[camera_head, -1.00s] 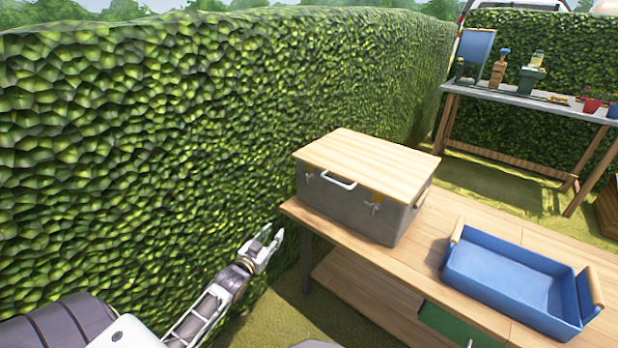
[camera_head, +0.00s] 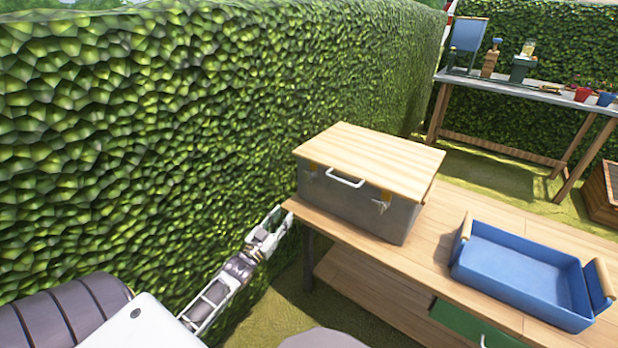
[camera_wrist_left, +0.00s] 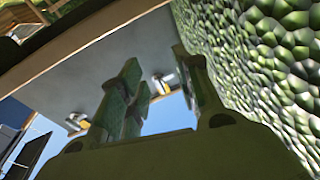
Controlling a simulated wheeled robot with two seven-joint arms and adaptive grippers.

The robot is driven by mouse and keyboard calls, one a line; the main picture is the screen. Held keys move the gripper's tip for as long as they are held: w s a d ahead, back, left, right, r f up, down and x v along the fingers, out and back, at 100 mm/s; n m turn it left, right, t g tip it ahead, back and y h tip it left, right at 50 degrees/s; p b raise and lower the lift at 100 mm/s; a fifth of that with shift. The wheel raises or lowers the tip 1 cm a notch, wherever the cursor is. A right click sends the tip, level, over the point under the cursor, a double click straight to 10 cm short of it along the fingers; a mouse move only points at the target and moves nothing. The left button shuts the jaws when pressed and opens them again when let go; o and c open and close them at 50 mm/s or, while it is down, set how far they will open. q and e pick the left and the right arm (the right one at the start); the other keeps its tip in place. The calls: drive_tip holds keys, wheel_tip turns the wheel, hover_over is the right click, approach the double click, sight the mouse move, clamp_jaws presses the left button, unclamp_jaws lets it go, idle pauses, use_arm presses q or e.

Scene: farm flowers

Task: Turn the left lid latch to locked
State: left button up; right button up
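A grey box (camera_head: 345,205) with a wooden lid (camera_head: 370,160) stands on the wooden bench. Its front has a white handle (camera_head: 345,180), a left latch (camera_head: 309,169) and a right latch (camera_head: 381,202). The latch positions are too small to read. My left gripper (camera_head: 279,221) is open and empty, left of and below the box front, near the hedge. In the left wrist view, the left latch (camera_wrist_left: 162,83) shows beyond and between the spread fingers (camera_wrist_left: 165,100), apart from them. The other latch (camera_wrist_left: 76,121) is further left there. My right gripper is not in view.
A tall hedge (camera_head: 150,130) runs close along my left arm. A blue tray (camera_head: 520,268) sits on the bench (camera_head: 430,265) right of the box. A far table (camera_head: 500,91) holds pots and tools.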

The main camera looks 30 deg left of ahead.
use_arm(q)
drive_tip(key=r+t, duration=0.1)
drive_tip(key=d+r+t+h, duration=0.1)
drive_tip(key=r, duration=0.1)
drive_tip(key=s+d+r+t+h, duration=0.1)
drive_tip(key=r, duration=0.1)
drive_tip(key=shift+r, duration=0.1)
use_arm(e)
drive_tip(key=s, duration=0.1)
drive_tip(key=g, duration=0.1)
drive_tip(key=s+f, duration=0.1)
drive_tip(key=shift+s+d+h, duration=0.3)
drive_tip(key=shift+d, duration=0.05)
use_arm(q)
drive_tip(key=b, duration=0.1)
approach(309, 177)
drive_tip(key=shift+w, duration=0.85)
drive_tip(key=shift+r+b+x, duration=0.3)
drive_tip(key=shift+b+x, duration=0.1)
drive_tip(key=shift+x, duration=1.15)
drive_tip(key=shift+b+x, duration=0.3)
drive_tip(key=shift+x, duration=1.9)
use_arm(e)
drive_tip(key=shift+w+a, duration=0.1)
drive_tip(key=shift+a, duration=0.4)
